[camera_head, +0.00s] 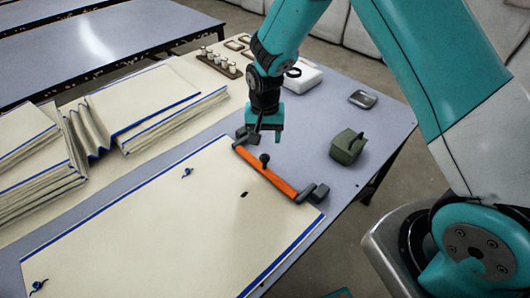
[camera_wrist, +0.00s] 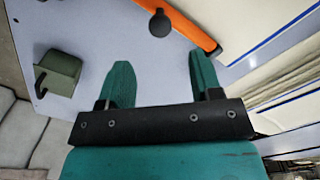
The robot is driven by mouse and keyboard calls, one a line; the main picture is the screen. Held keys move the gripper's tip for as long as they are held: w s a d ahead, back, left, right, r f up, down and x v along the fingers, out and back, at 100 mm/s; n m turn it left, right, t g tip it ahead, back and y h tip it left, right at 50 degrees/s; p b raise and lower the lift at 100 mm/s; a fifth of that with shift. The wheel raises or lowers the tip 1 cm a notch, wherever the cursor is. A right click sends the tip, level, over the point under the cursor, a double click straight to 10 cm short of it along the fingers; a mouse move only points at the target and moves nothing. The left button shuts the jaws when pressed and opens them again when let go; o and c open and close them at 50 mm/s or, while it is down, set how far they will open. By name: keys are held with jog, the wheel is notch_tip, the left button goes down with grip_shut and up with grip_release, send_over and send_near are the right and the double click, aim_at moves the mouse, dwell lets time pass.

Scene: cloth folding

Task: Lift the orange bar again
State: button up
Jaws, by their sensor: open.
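The orange bar (camera_head: 268,174) lies along the right end of the cream cloth (camera_head: 150,220), with a dark round knob (camera_head: 265,158) at its middle and dark grey blocks at both ends. My gripper (camera_head: 266,134) is above the table near the bar's far end, apart from the knob. In the wrist view my gripper's teal fingers (camera_wrist: 160,82) are spread with nothing between them. The orange bar (camera_wrist: 185,20) and its knob (camera_wrist: 160,25) show beyond the fingertips.
A green box with a handle (camera_head: 347,147) stands right of the bar. A small dark tray (camera_head: 362,99), a white box (camera_head: 300,78) and a rack of several pegs (camera_head: 217,62) lie farther back. Folded cloth stacks (camera_head: 155,105) are at left. Table between bar and green box is clear.

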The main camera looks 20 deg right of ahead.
aim_at(265, 157)
notch_tip(265, 157, down, 8)
jog(key=shift+f+p, duration=0.1)
jog(key=shift+p, duration=0.3)
jog(key=shift+c, duration=0.4)
grip_shut()
